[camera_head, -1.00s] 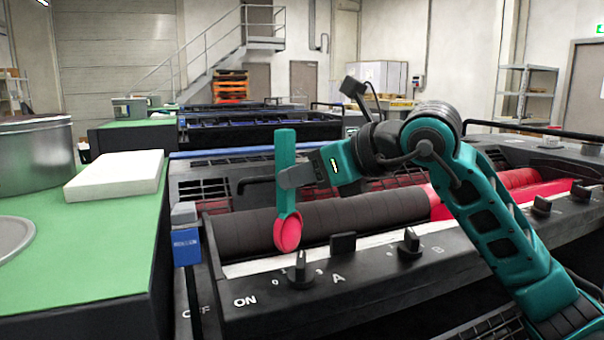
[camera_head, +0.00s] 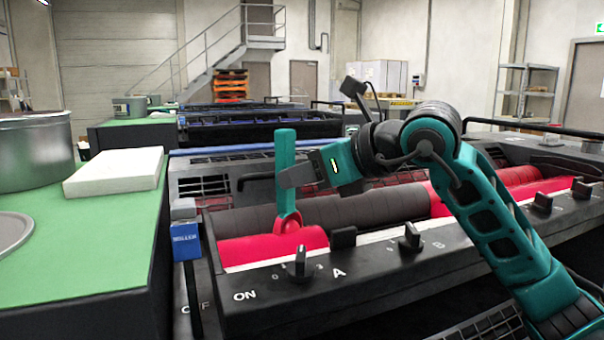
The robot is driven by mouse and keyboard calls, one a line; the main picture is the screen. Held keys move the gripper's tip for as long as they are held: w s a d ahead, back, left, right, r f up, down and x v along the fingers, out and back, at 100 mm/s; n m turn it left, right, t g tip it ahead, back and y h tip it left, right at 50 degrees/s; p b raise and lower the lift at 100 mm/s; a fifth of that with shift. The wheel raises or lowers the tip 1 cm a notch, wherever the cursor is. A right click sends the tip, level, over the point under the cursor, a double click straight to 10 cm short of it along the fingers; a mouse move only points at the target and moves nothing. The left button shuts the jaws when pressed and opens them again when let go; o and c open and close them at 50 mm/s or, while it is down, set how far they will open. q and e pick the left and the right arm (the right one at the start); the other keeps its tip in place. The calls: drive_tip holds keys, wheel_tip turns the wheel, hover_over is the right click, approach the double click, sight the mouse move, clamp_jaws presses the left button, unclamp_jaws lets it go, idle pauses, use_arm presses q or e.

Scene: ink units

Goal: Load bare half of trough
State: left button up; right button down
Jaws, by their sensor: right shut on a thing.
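My right gripper (camera_head: 285,178) is shut on the teal ladle (camera_head: 285,153) and holds it upright, bowl down, over the left part of the trough. The ladle's bowl shows red at the red ink; I cannot tell whether it touches the ink or how much it holds. The trough (camera_head: 385,235) runs along the roller behind the A and B knobs. Red ink (camera_head: 265,248) covers its left end. The middle roller stretch (camera_head: 380,206) is dark and bare, and red ink (camera_head: 500,188) shows at the right. My left gripper is not in view.
A green-topped bench (camera_head: 90,245) on the left carries a metal tin (camera_head: 35,155), a white block (camera_head: 118,172) and a round lid (camera_head: 8,232). A blue-labelled post (camera_head: 186,243) stands at the unit's left end. Knobs (camera_head: 299,264) stick up along the front panel.

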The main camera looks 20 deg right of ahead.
sight(294, 149)
drive_tip(key=shift+r+p, duration=1.9)
drive_tip(key=shift+r, duration=0.4)
drive_tip(key=shift+f, duration=0.1)
drive_tip(key=shift+d, duration=0.4)
drive_tip(key=d+f+b, duration=0.3)
drive_tip(key=d+b, duration=0.1)
drive_tip(key=d, duration=0.8)
drive_tip(key=shift+w+b, duration=0.2)
drive_tip(key=shift+b, duration=0.1)
drive_tip(key=shift+f+b, duration=0.55)
drive_tip(key=shift+f, duration=0.25)
drive_tip(key=shift+r, duration=0.1)
